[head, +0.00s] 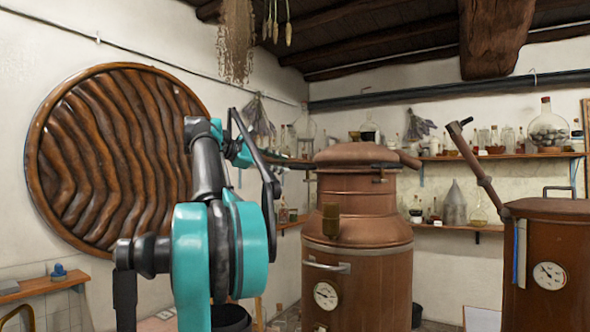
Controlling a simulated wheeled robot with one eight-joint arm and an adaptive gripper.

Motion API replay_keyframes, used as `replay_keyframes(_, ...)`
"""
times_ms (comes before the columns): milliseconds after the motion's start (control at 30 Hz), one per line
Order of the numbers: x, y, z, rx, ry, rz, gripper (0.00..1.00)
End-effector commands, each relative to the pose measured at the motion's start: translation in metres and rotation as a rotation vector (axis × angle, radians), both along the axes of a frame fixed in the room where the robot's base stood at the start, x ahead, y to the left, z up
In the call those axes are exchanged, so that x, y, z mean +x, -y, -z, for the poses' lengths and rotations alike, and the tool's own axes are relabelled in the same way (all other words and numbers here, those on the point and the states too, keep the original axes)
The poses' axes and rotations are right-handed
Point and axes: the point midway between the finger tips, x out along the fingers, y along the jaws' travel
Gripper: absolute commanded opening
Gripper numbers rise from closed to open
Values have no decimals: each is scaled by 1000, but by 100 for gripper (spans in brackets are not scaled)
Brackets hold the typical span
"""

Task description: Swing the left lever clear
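A rust-brown lever (482,175) with a dark grip slants up and left from the top of the right-hand copper vessel (563,235). It is the only lever I can make out clearly, and I cannot tell whether it is the left one. My teal and black arm rises at the left of the larger copper still (357,275) and hides what is behind it.
The still has a domed lid (357,154), a silver handle (327,267) and a gauge (326,295). Shelves (505,156) with glass bottles line the back wall. A large round wooden panel (110,160) hangs on the left wall. Dried plants (236,40) hang overhead.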

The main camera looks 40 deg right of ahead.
Motion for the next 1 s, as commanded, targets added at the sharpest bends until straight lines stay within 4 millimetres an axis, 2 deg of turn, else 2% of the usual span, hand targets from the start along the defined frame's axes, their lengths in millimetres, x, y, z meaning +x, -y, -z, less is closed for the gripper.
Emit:
replay_keyframes(100,-4,22,5,0,-1,4,34)
replay_keyframes(300,-8,48,11,1,0,2,34)
replay_keyframes(500,-10,58,13,1,0,1,34)
replay_keyframes(767,-10,58,13,0,0,-1,34)
replay_keyframes(1000,-10,58,13,0,0,-1,4)
